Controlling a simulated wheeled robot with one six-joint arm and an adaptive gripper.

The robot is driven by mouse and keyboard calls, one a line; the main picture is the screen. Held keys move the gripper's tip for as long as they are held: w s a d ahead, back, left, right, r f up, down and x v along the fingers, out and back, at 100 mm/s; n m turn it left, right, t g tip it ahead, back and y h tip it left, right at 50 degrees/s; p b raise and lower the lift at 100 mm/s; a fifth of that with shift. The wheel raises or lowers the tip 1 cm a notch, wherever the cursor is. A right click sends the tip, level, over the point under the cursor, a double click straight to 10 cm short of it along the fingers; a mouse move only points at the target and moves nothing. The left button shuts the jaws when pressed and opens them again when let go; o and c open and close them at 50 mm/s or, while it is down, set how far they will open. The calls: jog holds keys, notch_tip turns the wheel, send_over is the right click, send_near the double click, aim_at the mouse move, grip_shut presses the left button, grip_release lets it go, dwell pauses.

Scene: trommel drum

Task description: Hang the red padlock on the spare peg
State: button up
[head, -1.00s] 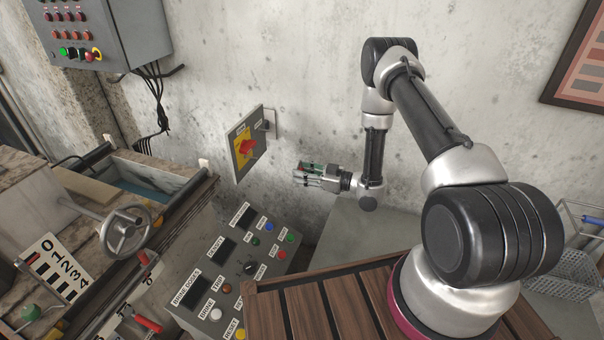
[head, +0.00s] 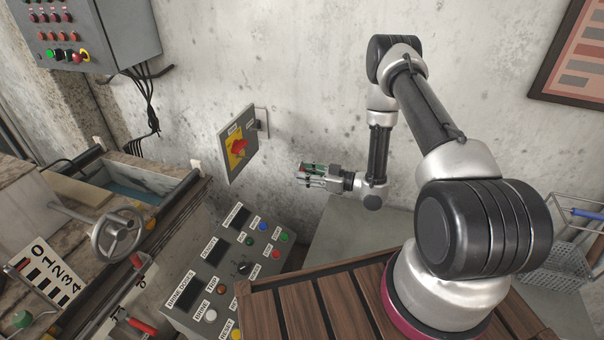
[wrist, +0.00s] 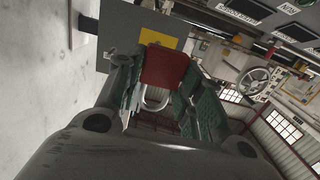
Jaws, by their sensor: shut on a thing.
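The red padlock (wrist: 165,66) is between my gripper's green-padded fingers in the wrist view, with its pale shackle (wrist: 156,98) toward the palm. My gripper (head: 307,175) is shut on the padlock, in front of the wall and right of the grey switch panel. The padlock is hardly visible in the head view. A dark peg-like stub on a small plate (head: 259,124) sits at the panel's upper right; I cannot tell surely that it is the spare peg. A dark stub (wrist: 88,23) also shows left of the panel in the wrist view. The padlock is apart from it.
The grey panel (head: 225,160) carries a red handle (head: 239,149) on a yellow plate. A button console (head: 215,268) stands below it. A handwheel (head: 117,234) is at left. A wire basket (head: 575,262) is at right. The wall around my gripper is clear.

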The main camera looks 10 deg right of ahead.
jog(key=shift+s+d, duration=0.2)
jog(key=shift+d, duration=0.15)
jog(key=v, duration=0.6)
jog(key=shift+f, duration=0.15)
dwell(0.4)
dwell(0.4)
jog(key=shift+w, duration=0.15)
dwell(0.4)
